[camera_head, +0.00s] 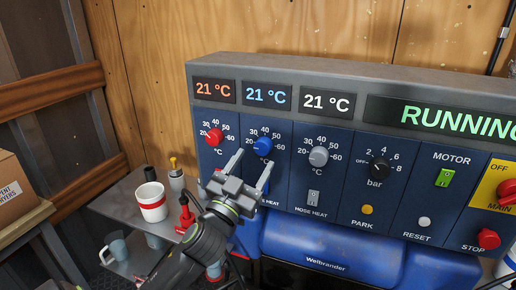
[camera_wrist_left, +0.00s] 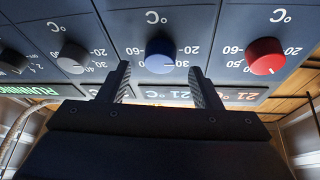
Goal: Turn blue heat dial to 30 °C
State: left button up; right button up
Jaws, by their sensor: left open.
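The blue heat dial (camera_head: 263,146) sits on the dark blue front panel, with a scale of 20 to 60 around it. The blue display (camera_head: 267,95) above it reads 21 °C. My left gripper (camera_head: 252,163) is open and empty in front of the panel, just below the dial. In the left wrist view, which is upside down, the blue dial (camera_wrist_left: 160,55) shows in the gap between the two spread fingers (camera_wrist_left: 160,82), which do not appear to touch it. My right gripper is not in view.
A red dial (camera_head: 214,137) is to the left and a grey dial (camera_head: 319,156) to the right of the blue one. The green display reads RUNNING. A red stop button (camera_head: 488,238) is at the far right. A white-red cup (camera_head: 151,203) stands on a side shelf.

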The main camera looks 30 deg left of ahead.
aim_at(260, 151)
pick_arm(q)
jog(key=shift+p+x, duration=0.4)
jog(key=shift+x, duration=1.35)
jog(key=c, duration=1)
